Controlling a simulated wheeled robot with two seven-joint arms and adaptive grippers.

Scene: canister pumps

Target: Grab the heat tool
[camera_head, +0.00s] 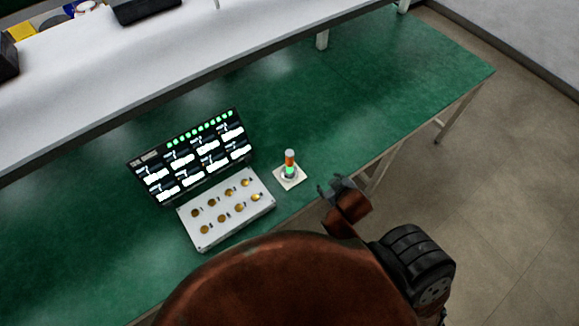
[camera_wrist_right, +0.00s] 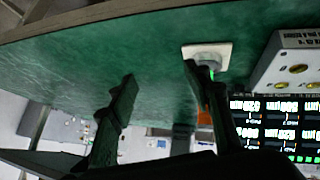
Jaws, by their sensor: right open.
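I cannot make out a heat tool in either view. My right gripper (camera_head: 337,187) is at the front edge of the green table (camera_head: 390,75), to the right of a small signal light (camera_head: 290,163). In the right wrist view the two dark fingers of the right gripper (camera_wrist_right: 158,75) are spread apart with nothing between them. The signal light's white base (camera_wrist_right: 207,55) is beyond the right-hand finger, which partly hides the light. My left gripper is not in view.
A panel with round brass-coloured knobs (camera_head: 227,209) and a black display (camera_head: 190,157) stand left of the signal light. A white raised shelf (camera_head: 190,55) runs along the back, with a black object (camera_head: 145,9) on it. The table's right part is clear.

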